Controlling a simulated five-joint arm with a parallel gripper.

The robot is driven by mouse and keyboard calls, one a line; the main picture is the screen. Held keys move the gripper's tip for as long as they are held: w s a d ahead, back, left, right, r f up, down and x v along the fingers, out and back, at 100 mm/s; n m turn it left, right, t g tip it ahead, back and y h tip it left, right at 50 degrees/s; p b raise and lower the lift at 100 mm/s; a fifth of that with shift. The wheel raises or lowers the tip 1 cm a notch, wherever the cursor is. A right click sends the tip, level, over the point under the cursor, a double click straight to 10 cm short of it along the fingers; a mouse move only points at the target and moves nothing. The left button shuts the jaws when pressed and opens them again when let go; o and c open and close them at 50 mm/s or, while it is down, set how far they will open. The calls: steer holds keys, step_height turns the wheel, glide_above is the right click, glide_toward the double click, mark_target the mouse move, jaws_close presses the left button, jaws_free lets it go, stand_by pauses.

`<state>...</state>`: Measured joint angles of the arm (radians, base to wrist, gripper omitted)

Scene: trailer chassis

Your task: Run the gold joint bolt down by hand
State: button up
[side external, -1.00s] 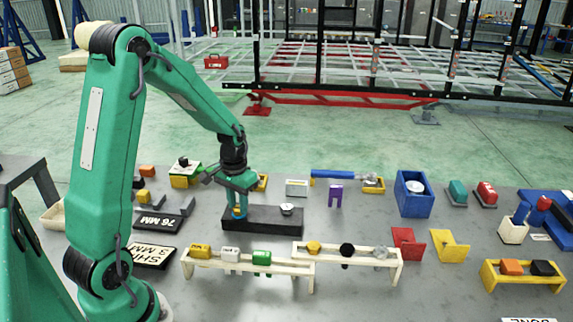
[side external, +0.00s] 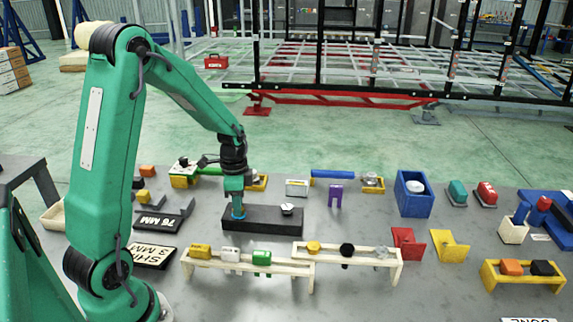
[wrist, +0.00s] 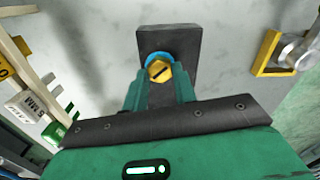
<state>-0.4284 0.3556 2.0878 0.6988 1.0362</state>
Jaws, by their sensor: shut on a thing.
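The gold joint bolt (wrist: 159,71) stands at one end of a black block, with a dark slot across its head in the wrist view. A blue ring (wrist: 156,57) lies around it. The black block (side external: 262,222) lies on the bench in the side view and also shows in the wrist view (wrist: 178,38). My gripper (wrist: 160,82) points down and is shut on the bolt, one finger on each side. In the side view my gripper (side external: 238,212) hides most of the bolt; blue shows at its tips.
A cream rack (side external: 250,268) with yellow, white and green pieces and a second cream rack (side external: 350,258) stand in front. A blue box (side external: 415,198) is to the right.

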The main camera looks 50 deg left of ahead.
steer(key=shift+w+r+m, duration=0.15)
steer(key=shift+m, duration=0.75)
steer(key=o, duration=1)
step_height(320, 180, up, 8)
steer(key=shift+d, duration=0.15)
